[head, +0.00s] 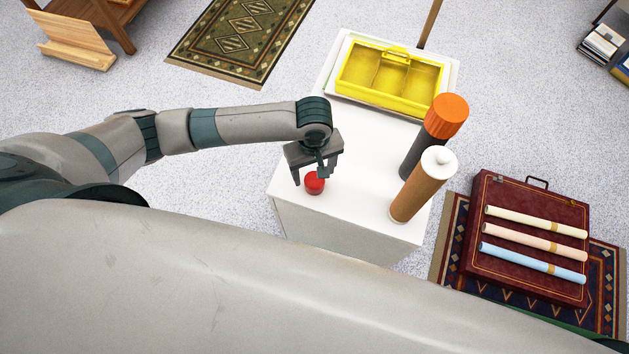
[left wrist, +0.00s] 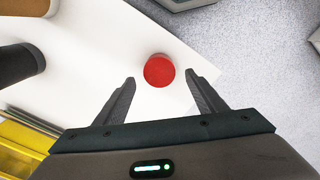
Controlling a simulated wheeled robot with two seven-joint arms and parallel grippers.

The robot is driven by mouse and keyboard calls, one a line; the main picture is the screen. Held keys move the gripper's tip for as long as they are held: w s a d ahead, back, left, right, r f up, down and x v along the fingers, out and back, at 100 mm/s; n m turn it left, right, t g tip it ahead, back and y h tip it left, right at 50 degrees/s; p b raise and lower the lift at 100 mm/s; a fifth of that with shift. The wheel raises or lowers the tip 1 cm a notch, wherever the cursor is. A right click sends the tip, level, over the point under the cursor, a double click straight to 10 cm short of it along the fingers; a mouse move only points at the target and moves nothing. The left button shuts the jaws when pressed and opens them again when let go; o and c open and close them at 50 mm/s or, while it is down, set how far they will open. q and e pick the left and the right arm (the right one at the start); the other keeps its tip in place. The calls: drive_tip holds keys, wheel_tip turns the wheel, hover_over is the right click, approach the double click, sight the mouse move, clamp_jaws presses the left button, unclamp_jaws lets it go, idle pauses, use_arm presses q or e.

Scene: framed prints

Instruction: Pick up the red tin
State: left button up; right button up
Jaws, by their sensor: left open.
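The red tin (head: 314,183) is small and round and stands on the white cabinet top (head: 355,170), near its front left edge. My left gripper (head: 310,180) is open and just above the tin in the head view, with one finger covering a little of that area. In the left wrist view the tin (left wrist: 159,71) lies between and slightly beyond the tips of the two open fingers (left wrist: 163,78), with a gap on each side. I cannot tell how high the fingertips are above the cabinet top. My right gripper is not in view.
A brown tube with a white cap (head: 420,187) and a dark bottle with an orange cap (head: 444,118) stand right of the tin. A yellow divided box (head: 390,80) sits at the back. A dark red case (head: 527,240) with rolled papers lies on a rug at right.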

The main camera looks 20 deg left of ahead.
sight(314, 180)
use_arm(q)
drive_tip(key=shift+f, duration=0.1)
wheel_tip(314, 180, down, 4)
drive_tip(key=shift+s+d+r+p, duration=0.1)
drive_tip(key=shift+s+r+p, duration=0.1)
drive_tip(key=shift+p, duration=0.45)
drive_tip(key=shift+f, duration=0.7)
drive_tip(key=shift+c, duration=0.3)
drive_tip(key=shift+w, duration=0.1)
drive_tip(key=c, duration=1.2)
